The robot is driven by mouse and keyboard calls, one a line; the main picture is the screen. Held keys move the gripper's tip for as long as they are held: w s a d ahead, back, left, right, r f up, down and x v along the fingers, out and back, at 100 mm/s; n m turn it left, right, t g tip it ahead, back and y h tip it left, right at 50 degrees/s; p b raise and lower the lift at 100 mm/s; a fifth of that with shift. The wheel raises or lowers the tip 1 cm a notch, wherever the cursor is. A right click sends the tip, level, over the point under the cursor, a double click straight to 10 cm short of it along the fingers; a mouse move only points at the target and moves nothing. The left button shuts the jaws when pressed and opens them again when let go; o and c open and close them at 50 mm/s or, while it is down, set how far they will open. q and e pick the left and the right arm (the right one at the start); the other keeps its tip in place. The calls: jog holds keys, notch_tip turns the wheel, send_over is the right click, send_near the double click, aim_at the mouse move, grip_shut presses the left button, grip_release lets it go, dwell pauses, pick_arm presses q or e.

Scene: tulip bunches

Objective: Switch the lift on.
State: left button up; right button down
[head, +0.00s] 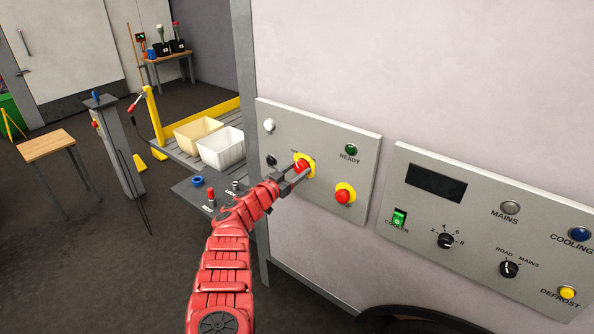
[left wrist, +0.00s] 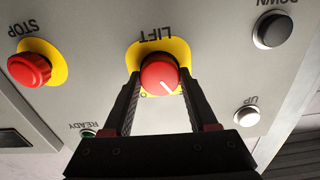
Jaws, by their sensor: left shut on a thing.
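The grey lift panel (head: 318,125) is on the pale wall. Its red LIFT knob (head: 302,163) sits on a yellow plate. In the left wrist view, which shows the panel upside down, the LIFT knob (left wrist: 159,76) has a white line slanting to the lower right. My left gripper (head: 297,174) is shut on the knob, one finger on each side. The red STOP button (head: 343,195) on yellow is beside it, untouched. The READY lamp (head: 351,149) is dark green. The white UP button (head: 269,125) and black DOWN button (head: 271,160) are at the panel's left. My right gripper is out of view.
A second panel (head: 470,165) to the right has a dark display, a green COOLER switch (head: 399,219), knobs and buttons. At left, a yellow-railed platform carries a cream bin (head: 196,134) and a white bin (head: 221,150). A wooden-topped table (head: 46,145) stands farther left.

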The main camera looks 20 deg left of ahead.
pick_arm(q)
jog(key=m, duration=0.3)
jog(key=shift+m, duration=0.4)
jog(key=m+b, duration=0.1)
jog(key=m, duration=0.2)
jog(key=shift+f+m, duration=0.1)
jog(key=shift+m, duration=0.2)
jog(key=m+b, duration=0.1)
jog(key=m, duration=0.2)
jog(key=shift+d+f+m+b, duration=0.1)
jog(key=shift+m+b, duration=1.15)
jog(key=shift+m, duration=1.25)
jog(key=o, duration=1.4)
